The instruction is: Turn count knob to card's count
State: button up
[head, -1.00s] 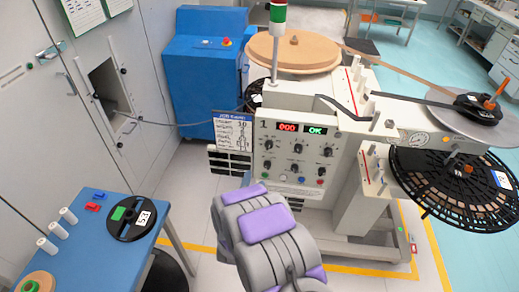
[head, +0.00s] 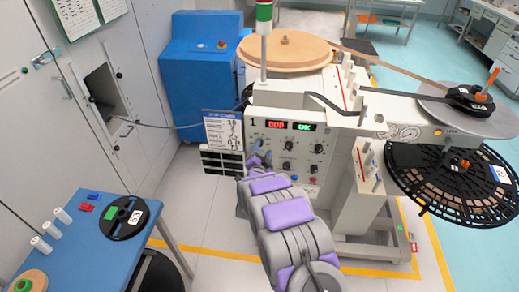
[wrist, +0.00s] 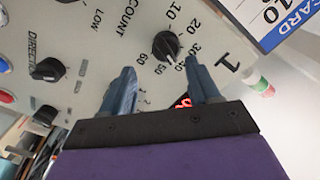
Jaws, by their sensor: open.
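The black count knob (wrist: 165,45) sits on the pale panel in the wrist view, with a printed scale around it from 10 upward. In the head view my gripper (head: 259,157) is at the panel's left part and hides the knob. The job card (head: 222,130) hangs left of the panel; its corner (wrist: 270,22) shows "10" in the wrist view.
The direction knob (wrist: 47,69) is left of the count knob. Other knobs (head: 288,146) and a lit display (head: 290,126) are on the same panel. A blue table (head: 75,240) with spools and a reel stands at front left. Floor is clear between table and machine.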

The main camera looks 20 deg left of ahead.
jog(key=shift+w+d+r, duration=0.1)
jog(key=shift+w+d, duration=0.1)
jog(key=shift+w, duration=0.25)
jog(key=shift+w+a, duration=0.2)
jog(key=shift+w, duration=0.05)
jog(key=a, duration=0.1)
jog(key=a+f, duration=0.1)
jog(key=a, duration=0.2)
jog(key=shift+w+a+f, duration=0.15)
jog(key=shift+w+a, duration=0.05)
jog(key=shift+w, duration=0.05)
jog(key=d, duration=0.2)
jog(key=d+r, duration=0.1)
jog(key=shift+d, duration=0.4)
jog(key=c, duration=0.4)
jog(key=shift+r, duration=0.15)
jog(key=shift+c, duration=0.9)
jog(key=shift+s+a, duration=0.1)
jog(key=shift+a, duration=0.15)
jog(key=shift+c, duration=0.7)
jog(key=shift+a+f, duration=0.5)
jog(key=shift+a, duration=0.35)
jog(key=c, duration=0.3)
jog(key=shift+d, duration=0.2)
